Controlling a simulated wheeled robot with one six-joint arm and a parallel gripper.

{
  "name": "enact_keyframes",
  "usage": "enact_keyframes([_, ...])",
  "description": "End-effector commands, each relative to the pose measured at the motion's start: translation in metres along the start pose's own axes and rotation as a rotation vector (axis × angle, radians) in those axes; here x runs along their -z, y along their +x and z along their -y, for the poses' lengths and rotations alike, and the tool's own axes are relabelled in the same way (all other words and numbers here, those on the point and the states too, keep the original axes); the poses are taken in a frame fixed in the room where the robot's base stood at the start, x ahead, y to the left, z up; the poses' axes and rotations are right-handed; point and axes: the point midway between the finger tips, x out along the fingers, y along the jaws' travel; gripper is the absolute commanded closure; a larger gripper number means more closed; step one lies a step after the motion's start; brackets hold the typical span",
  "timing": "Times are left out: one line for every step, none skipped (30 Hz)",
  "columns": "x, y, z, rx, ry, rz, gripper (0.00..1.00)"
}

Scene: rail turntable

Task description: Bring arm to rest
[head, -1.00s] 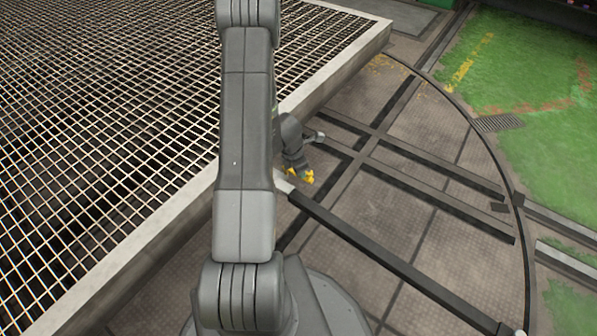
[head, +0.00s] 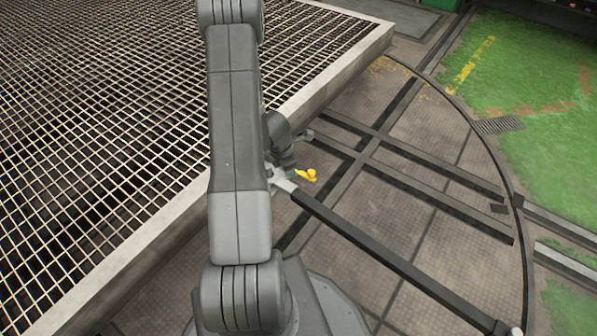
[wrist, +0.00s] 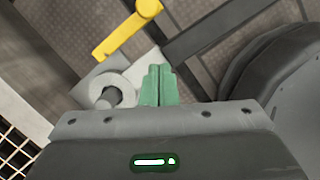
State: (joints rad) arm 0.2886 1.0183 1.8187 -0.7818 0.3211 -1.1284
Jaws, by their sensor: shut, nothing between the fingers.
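My gripper (wrist: 158,85) shows in the wrist view with its two green fingers together and nothing between them. In the head view my arm hides most of it; the wrist end sits low beside the grate's edge. A yellow handle with a round knob (wrist: 128,30) lies just beyond the fingertips in the wrist view, apart from them in the picture. It also shows in the head view (head: 309,175), just right of my wrist. Its mount is a pale grey plate with a round post (wrist: 109,92), left of the fingers.
A raised metal grate (head: 100,130) with a pale frame fills the left. A long dark bar (head: 390,255) runs from beside the handle to the lower right. Rails (head: 430,185) cross the round brown deck. The deck at right is clear, with green floor (head: 545,100) beyond.

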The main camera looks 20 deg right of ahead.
Motion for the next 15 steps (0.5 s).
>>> enact_keyframes([-0.002,-0.019,0.0,-0.001,-0.001,0.0,1.0])
enact_keyframes([-0.002,-0.025,0.0,-0.001,-0.002,0.0,1.0])
enact_keyframes([-0.001,-0.033,0.0,-0.002,-0.001,0.0,1.0])
enact_keyframes([-0.001,-0.039,0.0,-0.002,-0.001,0.0,1.0])
enact_keyframes([-0.001,-0.044,0.0,-0.002,-0.002,0.0,1.0])
enact_keyframes([-0.001,-0.05,0.001,-0.001,-0.001,0.0,1.0])
enact_keyframes([-0.001,-0.055,0.001,0.0,-0.001,0.0,1.0])
enact_keyframes([-0.001,-0.059,0.001,0.0,-0.001,0.0,1.0])
enact_keyframes([-0.001,-0.064,0.001,0.0,-0.001,0.0,1.0])
enact_keyframes([-0.001,-0.066,0.001,0.0,-0.001,0.0,1.0])
enact_keyframes([-0.001,-0.069,0.002,0.0,-0.001,0.0,1.0])
enact_keyframes([-0.001,-0.071,0.002,0.0,-0.002,-0.001,1.0])
enact_keyframes([0.0,-0.073,0.002,0.0,-0.002,0.0,1.0])
enact_keyframes([0.0,-0.074,0.002,0.001,-0.002,0.0,1.0])
enact_keyframes([0.0,-0.075,0.002,0.001,-0.002,0.0,1.0])
